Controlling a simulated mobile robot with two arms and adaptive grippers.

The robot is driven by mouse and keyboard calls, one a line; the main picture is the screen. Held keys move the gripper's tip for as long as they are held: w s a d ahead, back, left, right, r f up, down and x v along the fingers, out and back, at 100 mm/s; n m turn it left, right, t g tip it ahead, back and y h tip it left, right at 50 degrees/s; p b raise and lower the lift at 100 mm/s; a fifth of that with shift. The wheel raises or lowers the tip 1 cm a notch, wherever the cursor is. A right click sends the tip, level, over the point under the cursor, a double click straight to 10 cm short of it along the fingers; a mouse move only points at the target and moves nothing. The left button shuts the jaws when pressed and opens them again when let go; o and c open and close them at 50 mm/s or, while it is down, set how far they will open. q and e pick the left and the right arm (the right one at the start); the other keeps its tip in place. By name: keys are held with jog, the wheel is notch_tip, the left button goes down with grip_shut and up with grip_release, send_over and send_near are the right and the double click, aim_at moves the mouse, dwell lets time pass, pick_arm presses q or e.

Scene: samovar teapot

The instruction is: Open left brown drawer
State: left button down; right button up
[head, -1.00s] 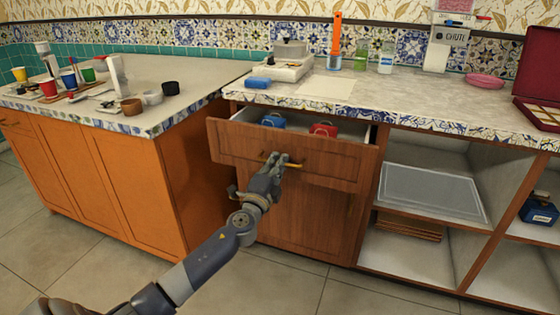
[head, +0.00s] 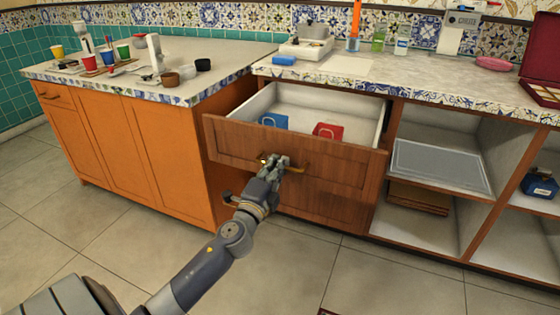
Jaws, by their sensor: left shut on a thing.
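The brown drawer (head: 340,158) under the tiled counter is pulled well out, and its pale inside shows from above. A blue object (head: 273,122) and a red object (head: 328,131) lie in it, just behind the front panel. My left gripper (head: 272,163) is shut on the drawer's brass handle (head: 293,168) at the middle of the front panel. The fingers hide part of the handle. My right gripper is not in view.
An orange cabinet (head: 130,150) with cups on its top stands close to the drawer's left side. Open shelves (head: 425,215) with a grey tray (head: 440,165) are to the right. The tiled floor in front is clear.

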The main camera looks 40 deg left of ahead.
pick_arm(q)
jog(key=shift+s+d+f, duration=0.1)
jog(key=shift+s, duration=0.1)
jog(key=c, duration=1.7)
grip_release()
jog(key=v, duration=1.2)
jog(key=shift+n, duration=0.3)
